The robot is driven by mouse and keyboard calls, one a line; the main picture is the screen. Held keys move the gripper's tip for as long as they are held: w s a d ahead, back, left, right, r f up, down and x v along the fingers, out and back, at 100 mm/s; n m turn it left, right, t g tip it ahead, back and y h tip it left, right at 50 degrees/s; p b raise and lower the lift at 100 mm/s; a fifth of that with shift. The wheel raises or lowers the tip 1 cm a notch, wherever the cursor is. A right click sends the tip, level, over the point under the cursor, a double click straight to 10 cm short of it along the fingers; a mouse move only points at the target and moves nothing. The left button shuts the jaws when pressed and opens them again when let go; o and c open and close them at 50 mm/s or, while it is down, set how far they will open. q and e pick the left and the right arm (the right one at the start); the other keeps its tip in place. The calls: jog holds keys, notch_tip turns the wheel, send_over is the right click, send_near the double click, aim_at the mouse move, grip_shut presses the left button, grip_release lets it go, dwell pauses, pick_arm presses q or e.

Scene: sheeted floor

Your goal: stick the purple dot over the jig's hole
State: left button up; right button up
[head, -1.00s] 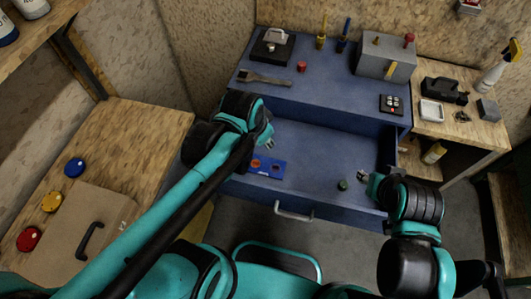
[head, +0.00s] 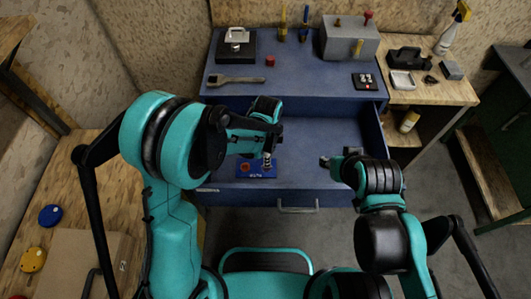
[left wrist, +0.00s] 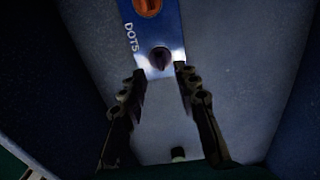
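A blue card marked DOTS (head: 256,174) lies in the open drawer. In the left wrist view, the purple dot (left wrist: 160,57) is at the card's near end, and an orange dot (left wrist: 148,7) is farther up it. My left gripper (head: 267,160) is over the card's right end in the head view. It is open and empty; its fingertips (left wrist: 158,72) stand apart on either side of the card's end, just short of the purple dot. My right gripper (head: 326,161) is above the drawer's right part; its fingers are too small to read. I cannot tell which thing is the jig.
The drawer's front handle (head: 297,209) faces me. On the bench are a wrench (head: 236,80), a red cylinder (head: 270,61), a grey box (head: 348,42) and a black button plate (head: 367,81).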

pick_arm(q)
notch_tip(320, 180, down, 4)
jog(key=shift+f+b, duration=0.2)
jog(key=shift+b, duration=0.5)
grip_shut()
jog(key=shift+r, duration=0.15)
jog(key=shift+r+p, duration=2.85)
jog(key=shift+r, duration=1.35)
jog(key=shift+f, duration=0.1)
